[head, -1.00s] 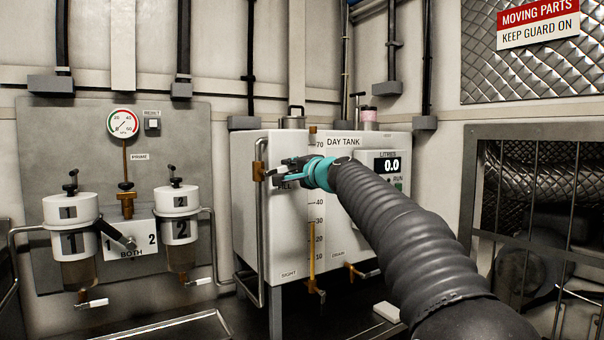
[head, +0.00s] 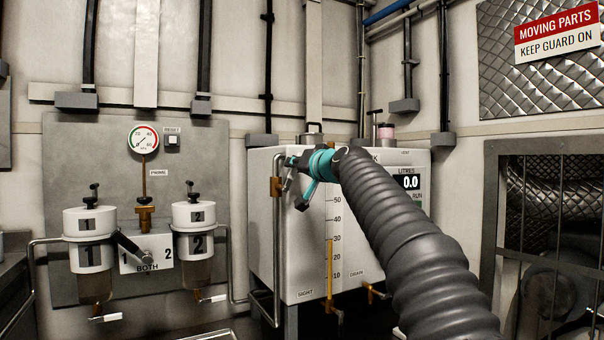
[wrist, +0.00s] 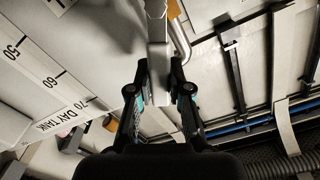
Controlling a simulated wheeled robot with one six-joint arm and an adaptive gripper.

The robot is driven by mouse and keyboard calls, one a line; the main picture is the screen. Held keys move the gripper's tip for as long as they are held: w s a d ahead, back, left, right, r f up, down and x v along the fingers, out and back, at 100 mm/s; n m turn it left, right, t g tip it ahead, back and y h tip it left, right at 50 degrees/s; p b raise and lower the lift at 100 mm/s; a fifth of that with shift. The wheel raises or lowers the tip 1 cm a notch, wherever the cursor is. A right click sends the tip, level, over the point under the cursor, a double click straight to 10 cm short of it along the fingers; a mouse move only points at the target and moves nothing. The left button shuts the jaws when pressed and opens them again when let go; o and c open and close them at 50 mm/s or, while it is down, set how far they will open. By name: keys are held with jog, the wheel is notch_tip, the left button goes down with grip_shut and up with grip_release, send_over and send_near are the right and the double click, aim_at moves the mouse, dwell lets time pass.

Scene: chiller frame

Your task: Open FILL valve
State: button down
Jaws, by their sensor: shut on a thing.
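The FILL valve is the brass body (head: 277,187) on the grey pipe at the left front edge of the white day tank (head: 285,240). My gripper (head: 292,175), black with teal parts, is just right of it, in front of the tank's upper left. In the wrist view my gripper (wrist: 159,68) is shut on a pale grey bar, the valve's lever (wrist: 158,35), which runs up between the fingers. The head view hides most of the lever and the FILL label behind my gripper. I cannot tell the exact lever angle.
The level scale and sight tube (head: 329,265) run down the tank front, with a drain tap (head: 375,292) low right. The litres display (head: 409,182) reads 0.0. Two filter canisters (head: 88,222) (head: 195,215) stand left. A mesh guard (head: 540,230) is at the right.

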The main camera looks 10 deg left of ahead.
jog(key=n, duration=0.1)
jog(key=s+a+n, duration=0.1)
jog(key=shift+a+r+n+b, duration=0.15)
jog(key=shift+n+b, duration=0.15)
jog(key=shift+n, duration=0.1)
jog(key=shift+s+a+r+n+b, duration=0.1)
jog(key=shift+s+a+n+b, duration=0.2)
jog(key=shift+n, duration=0.5)
jog(key=shift+s+a+n+b, duration=0.15)
jog(key=shift+a+n, duration=0.2)
jog(key=shift+n, duration=0.45)
jog(key=shift+s+a, duration=0.1)
jog(key=c, duration=1.3)
grip_release()
jog(key=shift+a, duration=0.1)
jog(key=shift+o, duration=1.2)
jog(key=shift+s+a, duration=0.15)
jog(key=shift+d, duration=0.3)
jog(key=shift+d, duration=0.1)
